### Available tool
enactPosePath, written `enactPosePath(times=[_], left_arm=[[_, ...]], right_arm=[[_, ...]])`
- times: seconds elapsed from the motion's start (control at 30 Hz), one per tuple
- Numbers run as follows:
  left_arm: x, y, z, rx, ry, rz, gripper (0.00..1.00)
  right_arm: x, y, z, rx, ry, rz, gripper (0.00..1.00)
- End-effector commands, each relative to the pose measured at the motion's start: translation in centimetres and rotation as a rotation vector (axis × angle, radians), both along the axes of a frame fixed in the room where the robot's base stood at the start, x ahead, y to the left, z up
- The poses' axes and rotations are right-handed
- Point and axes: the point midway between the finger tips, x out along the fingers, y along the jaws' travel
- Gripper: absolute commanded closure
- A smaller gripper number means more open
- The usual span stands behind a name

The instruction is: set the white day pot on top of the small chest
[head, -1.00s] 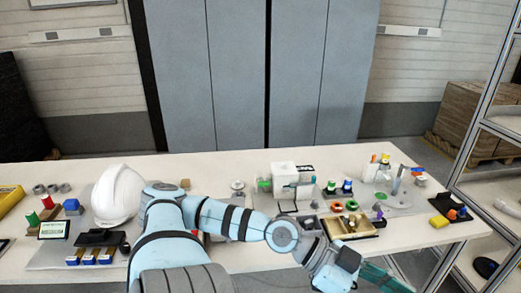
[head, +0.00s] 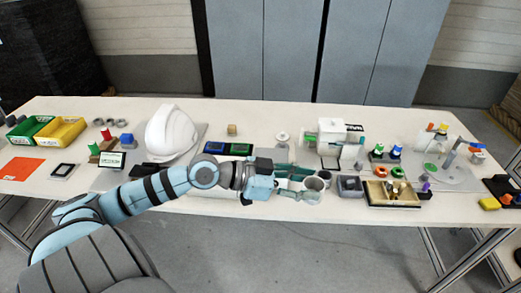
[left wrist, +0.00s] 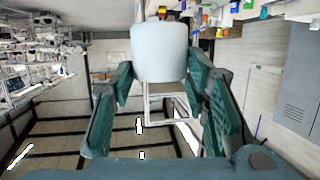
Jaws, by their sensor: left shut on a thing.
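My left gripper (head: 298,178) is over the front edge of the table, right of the white helmet shell. In the left wrist view, its two teal fingers (left wrist: 160,62) are shut on the sides of the white day pot (left wrist: 160,48). The pot's pale, smooth, rounded wall shows between the fingertips. In the head view the pot (head: 314,184) is small and partly hidden by the gripper. A white box-like unit (head: 337,128) stands farther back and to the right; it may be the small chest, but I cannot tell for sure. My right gripper is not in view.
The white helmet shell (head: 172,132) stands left of centre. Right of the gripper are a small grey block (head: 349,186) and a gold-coloured tray (head: 392,203) with small parts. Green and yellow bins (head: 62,131) stand far left. Bare tabletop lies near the back edge.

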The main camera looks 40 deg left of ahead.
Motion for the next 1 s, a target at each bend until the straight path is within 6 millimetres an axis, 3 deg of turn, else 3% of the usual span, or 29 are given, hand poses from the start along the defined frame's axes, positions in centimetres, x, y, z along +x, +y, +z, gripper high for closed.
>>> enactPosePath(times=[0.1, 0.3, 0.43, 0.6, 0.73, 1.0], left_arm=[[4.5, 4.2, 1.4, -0.003, -0.009, 0.217, 0.77], [10.2, 12.4, 5.1, -0.008, -0.011, 0.677, 0.77], [11.9, 16.9, 7.8, -0.009, -0.006, 0.968, 0.77], [12.1, 19.7, 9.1, 0.001, -0.002, 1.161, 0.77], [11.9, 20.1, 6.2, 0.007, 0.004, 1.185, 0.77], [11.9, 20.1, -4.1, 0.009, 0.003, 1.182, 0.77]], right_arm=[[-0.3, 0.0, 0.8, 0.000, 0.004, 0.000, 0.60], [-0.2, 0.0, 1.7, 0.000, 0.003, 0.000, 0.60], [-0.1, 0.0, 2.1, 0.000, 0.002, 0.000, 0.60], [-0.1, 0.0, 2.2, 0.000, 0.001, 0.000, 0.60], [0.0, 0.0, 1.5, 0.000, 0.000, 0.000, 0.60], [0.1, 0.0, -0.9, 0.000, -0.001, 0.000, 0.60]])
